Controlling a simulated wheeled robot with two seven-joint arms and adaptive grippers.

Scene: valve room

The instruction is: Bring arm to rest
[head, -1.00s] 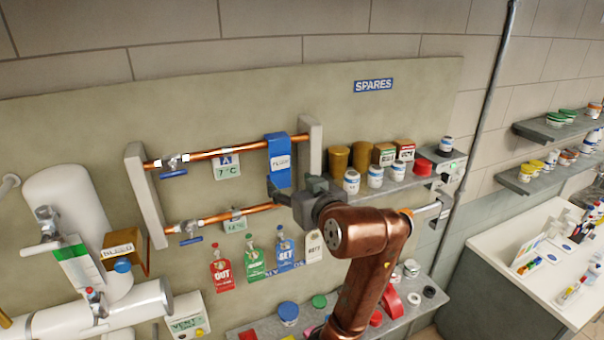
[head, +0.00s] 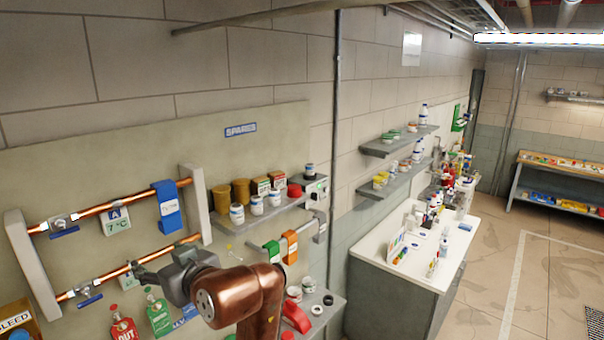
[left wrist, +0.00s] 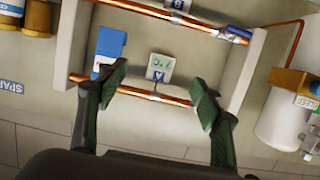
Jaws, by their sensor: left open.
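My left gripper (head: 160,276) is in front of the spares board in the head view, just below the lower copper pipe (head: 112,272). Its jaws are open and empty in the left wrist view (left wrist: 160,97), where the picture is upside down. Between and beyond the fingers are the copper pipes, the "A 7°C" tag (left wrist: 160,67) and the blue filter block (left wrist: 110,43). My left arm is bent, copper coloured. My right gripper is not in view.
Red (head: 123,330) and green (head: 158,318) tags hang near the gripper. A white-topped bench (head: 400,262) and open floor lie further right.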

